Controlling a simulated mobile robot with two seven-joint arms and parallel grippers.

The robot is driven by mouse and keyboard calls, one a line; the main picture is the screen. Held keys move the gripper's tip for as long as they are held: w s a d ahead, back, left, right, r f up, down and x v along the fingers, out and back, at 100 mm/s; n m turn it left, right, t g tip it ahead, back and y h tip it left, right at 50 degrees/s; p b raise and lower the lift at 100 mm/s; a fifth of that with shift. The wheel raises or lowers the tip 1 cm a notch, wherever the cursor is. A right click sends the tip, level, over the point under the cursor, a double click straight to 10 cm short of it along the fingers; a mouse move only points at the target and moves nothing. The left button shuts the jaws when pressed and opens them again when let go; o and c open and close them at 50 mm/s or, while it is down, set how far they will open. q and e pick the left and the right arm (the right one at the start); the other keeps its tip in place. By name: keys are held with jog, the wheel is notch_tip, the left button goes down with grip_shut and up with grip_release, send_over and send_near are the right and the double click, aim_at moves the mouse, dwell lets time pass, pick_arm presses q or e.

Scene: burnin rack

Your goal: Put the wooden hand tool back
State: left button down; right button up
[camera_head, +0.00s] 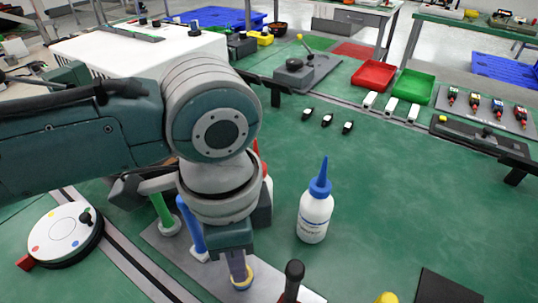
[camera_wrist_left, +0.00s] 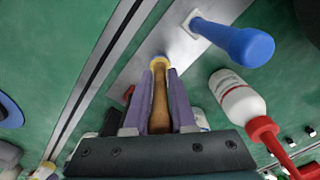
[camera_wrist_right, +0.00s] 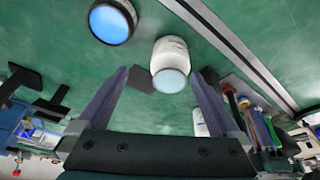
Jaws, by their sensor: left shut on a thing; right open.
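My left gripper (camera_head: 240,262) is shut on the wooden hand tool, whose brown handle (camera_wrist_left: 160,104) shows between the purple fingers in the left wrist view. A yellow ring (camera_wrist_left: 159,64) is at the handle's far end, low over or at the grey plate (camera_head: 170,245); I cannot tell whether the tool is seated. In the head view the handle is mostly hidden by the gripper. A blue handle (camera_head: 191,228) and a green handle (camera_head: 161,212) stand in white square sockets on the plate. My right gripper (camera_wrist_right: 160,80) is open and empty, seen only in its wrist view.
A white bottle with a blue nozzle (camera_head: 314,210) stands right of the plate. A black-topped handle (camera_head: 293,275) is close at the front. A round white dial (camera_head: 62,235) is at the left. Red (camera_head: 374,75) and green (camera_head: 414,85) trays lie farther back. The mat's middle right is clear.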

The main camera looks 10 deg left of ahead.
pick_arm(q)
jog(key=c, duration=0.8)
grip_release()
jog(key=shift+o, duration=0.2)
notch_tip(320, 180, up, 12)
jog(key=p, duration=0.3)
jog(key=shift+r, duration=0.15)
jog(key=s+d+f+n+t+h, duration=0.2)
jog(key=s+d+f+n+h, duration=0.1)
jog(key=s+d+n, duration=0.15)
jog(key=s+a+n+y, duration=0.1)
jog(key=s+a+n, duration=0.2)
jog(key=a, duration=0.4)
jog(key=s+a+n+t+y, duration=0.1)
jog(key=s+a+n, duration=0.2)
jog(key=a, duration=0.3)
jog(key=shift+s+a+f+t+y, duration=0.3)
jog(key=shift+s+a+f+y, duration=0.1)
jog(key=shift+s, duration=0.45)
jog(key=shift+n, duration=0.25)
